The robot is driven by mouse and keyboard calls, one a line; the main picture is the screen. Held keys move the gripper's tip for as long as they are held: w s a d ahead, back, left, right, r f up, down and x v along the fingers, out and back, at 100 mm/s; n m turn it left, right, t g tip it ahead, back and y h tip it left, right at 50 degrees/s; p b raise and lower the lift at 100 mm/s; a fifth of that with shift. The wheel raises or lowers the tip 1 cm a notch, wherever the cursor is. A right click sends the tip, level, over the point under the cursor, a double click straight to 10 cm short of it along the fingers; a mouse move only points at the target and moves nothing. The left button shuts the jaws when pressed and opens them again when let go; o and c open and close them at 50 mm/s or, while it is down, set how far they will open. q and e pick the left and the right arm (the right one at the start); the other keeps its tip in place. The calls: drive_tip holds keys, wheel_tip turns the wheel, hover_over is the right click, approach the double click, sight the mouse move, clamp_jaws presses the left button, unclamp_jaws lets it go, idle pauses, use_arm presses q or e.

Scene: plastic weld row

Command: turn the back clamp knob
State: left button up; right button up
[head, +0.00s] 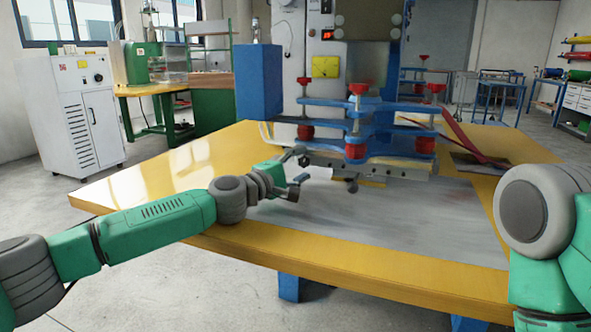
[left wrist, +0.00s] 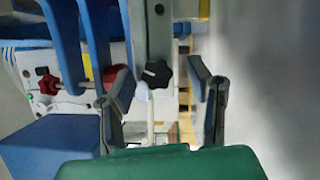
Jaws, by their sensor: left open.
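A black star-shaped clamp knob (left wrist: 156,72) on a grey metal bar (left wrist: 151,30) shows in the left wrist view, between and just beyond my left fingertips. In the head view this dark knob (head: 303,160) is at the left end of the bar under the blue clamp frame. My left gripper (head: 299,170) is open beside it, with nothing held; its two fingers also show in the left wrist view (left wrist: 163,82). A gap shows between the knob and each finger. A second dark knob (head: 352,186) hangs nearer the table front. My right gripper is out of view.
The blue clamp frame (head: 395,147) with red knobs and red cylinders stands above the bar. A blue post (head: 258,82) rises behind my left gripper. The grey plate (head: 400,215) on the yellow table (head: 250,244) is clear in front. A red strap lies at the right.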

use_arm(q)
drive_tip(key=v, duration=1.2)
drive_tip(key=shift+f, duration=0.2)
